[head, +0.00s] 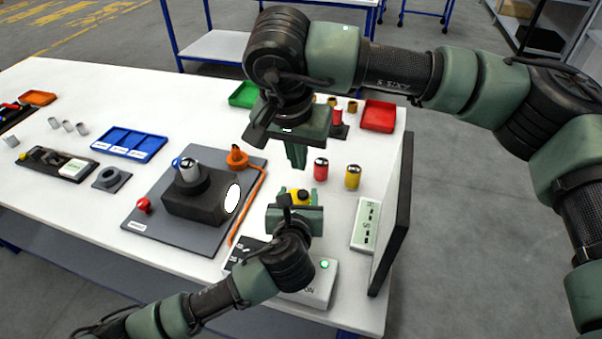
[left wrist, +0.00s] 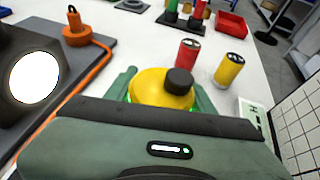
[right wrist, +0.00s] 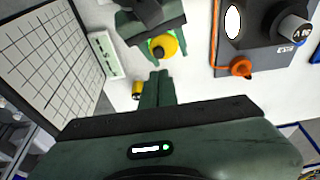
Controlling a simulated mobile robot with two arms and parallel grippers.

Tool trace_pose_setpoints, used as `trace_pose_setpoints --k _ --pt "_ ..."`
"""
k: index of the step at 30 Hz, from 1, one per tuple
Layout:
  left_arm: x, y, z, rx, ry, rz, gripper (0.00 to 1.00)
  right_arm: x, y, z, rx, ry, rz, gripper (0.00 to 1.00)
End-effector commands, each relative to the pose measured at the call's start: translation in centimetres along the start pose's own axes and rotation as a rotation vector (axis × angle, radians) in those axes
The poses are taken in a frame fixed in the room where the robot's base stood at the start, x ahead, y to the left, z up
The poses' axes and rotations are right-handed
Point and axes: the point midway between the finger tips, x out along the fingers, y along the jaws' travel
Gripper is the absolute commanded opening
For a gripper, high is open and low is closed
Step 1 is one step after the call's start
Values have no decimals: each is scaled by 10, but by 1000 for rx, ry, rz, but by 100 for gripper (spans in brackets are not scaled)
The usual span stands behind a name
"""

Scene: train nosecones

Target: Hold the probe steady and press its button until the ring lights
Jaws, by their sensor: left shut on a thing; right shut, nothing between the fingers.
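The yellow probe (head: 299,196) has a dark round button (left wrist: 179,81) on top. My left gripper (head: 295,209) is shut around the probe's sides, and its fingers flank it in the left wrist view. Bright green shows at the probe's lower edge in that view; I cannot tell whether it is a full ring. My right gripper (head: 297,164) points down with its fingers shut and empty, above and behind the probe. In the right wrist view its fingertips (right wrist: 159,76) appear close to the probe (right wrist: 166,45), with a visible gap to the button.
Red (head: 321,170) and yellow (head: 353,177) cylinders stand right of the probe. A dark block with a bright white disc (head: 232,198) sits on a grey plate to the left, beside an orange cable (head: 262,185). A dark-edged upright panel (head: 396,220) borders the right side.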

Motion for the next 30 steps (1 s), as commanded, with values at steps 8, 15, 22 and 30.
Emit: trace_pose_setpoints --k 8,15,22,30 --pt "0 0 0 0 0 1 9 -31 -1 0 0 0 -1 0" --pt "0 0 0 1 1 1 9 -33 0 0 0 0 -2 0" --pt "0 0 -1 1 1 1 9 -33 0 0 0 1 -2 0" --pt "0 1 -1 1 2 1 9 -32 0 0 0 1 -2 0"
